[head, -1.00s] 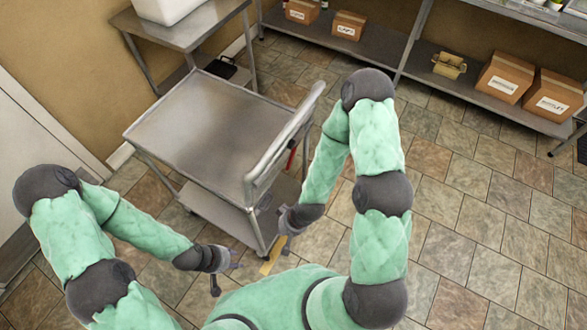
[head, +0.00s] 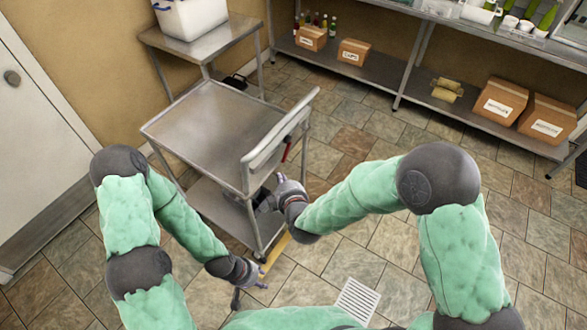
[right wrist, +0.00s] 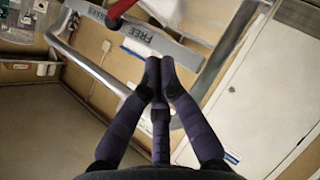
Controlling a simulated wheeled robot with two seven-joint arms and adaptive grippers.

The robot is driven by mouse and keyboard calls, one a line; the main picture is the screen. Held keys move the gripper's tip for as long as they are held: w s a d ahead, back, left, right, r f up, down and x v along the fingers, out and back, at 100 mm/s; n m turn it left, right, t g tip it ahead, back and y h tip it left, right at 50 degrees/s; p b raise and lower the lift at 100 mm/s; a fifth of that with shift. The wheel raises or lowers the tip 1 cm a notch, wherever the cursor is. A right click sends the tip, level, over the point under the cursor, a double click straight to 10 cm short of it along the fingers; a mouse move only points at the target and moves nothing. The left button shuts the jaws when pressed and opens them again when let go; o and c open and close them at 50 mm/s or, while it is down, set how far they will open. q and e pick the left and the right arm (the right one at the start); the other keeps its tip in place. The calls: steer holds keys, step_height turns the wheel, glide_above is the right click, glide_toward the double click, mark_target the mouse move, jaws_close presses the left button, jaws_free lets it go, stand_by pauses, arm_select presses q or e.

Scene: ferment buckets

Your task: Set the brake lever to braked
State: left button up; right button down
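The red brake lever (head: 287,150) hangs below the push handle of the steel cart (head: 215,120). In the right wrist view the red lever (right wrist: 120,8) shows at the top edge, cut off by the frame. It crosses a grey label plate (right wrist: 150,42) reading FREE, with a second, partly hidden word to its left. I cannot tell its exact setting. My right gripper (head: 281,181) is just below the lever; in the wrist view its fingers (right wrist: 159,62) are together, empty and apart from the lever. My left gripper (head: 250,287) is low in front of the cart, fingers spread, empty.
The cart's tubular handle (head: 275,145) rises close to my right gripper. A steel table with a white bin (head: 190,15) stands behind the cart. Shelving with cardboard boxes (head: 500,102) lines the back. A floor grate (head: 357,300) lies at front; the tiled floor on the right is clear.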

steer(key=shift+r, duration=0.4)
steer(key=shift+f, duration=0.1)
steer(key=b, duration=0.5)
glide_toward(286, 149)
steer(key=shift+w+a+f, duration=2.15)
steer(key=shift+a+f, duration=0.05)
steer(key=shift+f, duration=0.45)
